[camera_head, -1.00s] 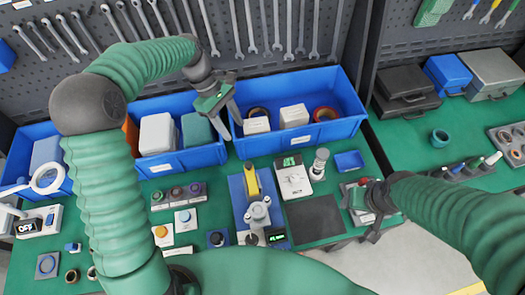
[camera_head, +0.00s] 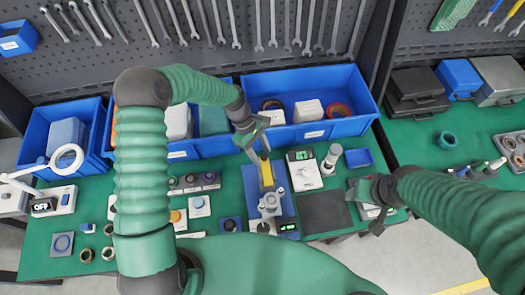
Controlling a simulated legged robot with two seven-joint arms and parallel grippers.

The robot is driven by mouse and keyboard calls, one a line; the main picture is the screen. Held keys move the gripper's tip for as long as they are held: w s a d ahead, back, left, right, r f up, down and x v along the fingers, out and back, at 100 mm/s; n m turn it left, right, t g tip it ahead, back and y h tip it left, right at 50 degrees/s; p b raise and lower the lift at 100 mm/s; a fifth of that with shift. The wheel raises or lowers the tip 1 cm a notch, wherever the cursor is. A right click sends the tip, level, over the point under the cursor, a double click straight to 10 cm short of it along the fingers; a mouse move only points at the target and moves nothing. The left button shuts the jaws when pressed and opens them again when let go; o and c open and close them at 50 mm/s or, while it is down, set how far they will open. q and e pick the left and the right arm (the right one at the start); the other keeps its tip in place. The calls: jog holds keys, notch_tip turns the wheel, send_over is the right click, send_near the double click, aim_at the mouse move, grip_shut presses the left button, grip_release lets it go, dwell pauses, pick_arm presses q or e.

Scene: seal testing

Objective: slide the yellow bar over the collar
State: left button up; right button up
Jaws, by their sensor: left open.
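The yellow bar (camera_head: 266,174) lies lengthwise on the blue test fixture (camera_head: 250,182) in the middle of the green bench. A grey metal clamp-like part (camera_head: 270,204) stands just in front of the bar; I cannot tell whether it includes the collar. My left gripper (camera_head: 260,156) is open, pointing down at the far end of the yellow bar. It is very close to the bar, and I cannot tell whether it touches. My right gripper (camera_head: 366,208) is low at the right, beside a small grey and red device (camera_head: 376,211); its fingers are too unclear to read.
Blue bins (camera_head: 328,130) with boxes and rings line the back, close behind my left gripper. A white meter (camera_head: 304,174), a grey cylinder (camera_head: 331,160) and a dark mat (camera_head: 325,213) are right of the fixture. Button boxes (camera_head: 198,206) stand left of it.

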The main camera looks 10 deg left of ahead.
pick_arm(q)
jog(key=shift+a+f, duration=0.1)
jog(key=shift+a, duration=0.3)
jog(key=shift+c, duration=0.6)
jog(key=shift+w+a, duration=0.15)
jog(key=shift+a, duration=0.05)
jog(key=shift+c, duration=1.2)
jog(key=shift+d, duration=0.2)
jog(key=shift+c, duration=1.2)
jog(key=shift+d, duration=0.85)
grip_shut()
jog(key=shift+d+r, duration=0.3)
jog(key=shift+a+f, duration=0.15)
jog(key=shift+a, duration=0.35)
pick_arm(e)
jog(key=shift+w+a, duration=0.1)
jog(key=shift+a, duration=0.15)
pick_arm(q)
jog(key=shift+d, duration=0.15)
pick_arm(e)
jog(key=shift+d, duration=0.15)
